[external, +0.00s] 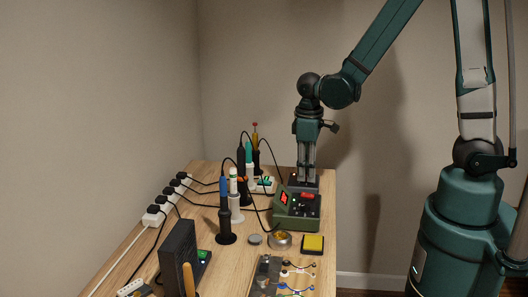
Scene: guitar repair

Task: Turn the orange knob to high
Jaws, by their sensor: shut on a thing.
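My gripper (307,180) points straight down in the external view. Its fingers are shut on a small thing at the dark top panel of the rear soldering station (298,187). The orange knob cannot be made out separately. The fingertips cover that spot, so the knob's setting does not show. A green station (292,224) with a red display (308,196) and small dark controls stands just in front of my gripper.
Soldering irons in holders (225,215) stand to the left, with black cables looping to the stations. A white power strip (153,216) runs along the left edge. A round tin (279,240), a yellow sponge (313,243) and a dark box (178,255) are nearer the front.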

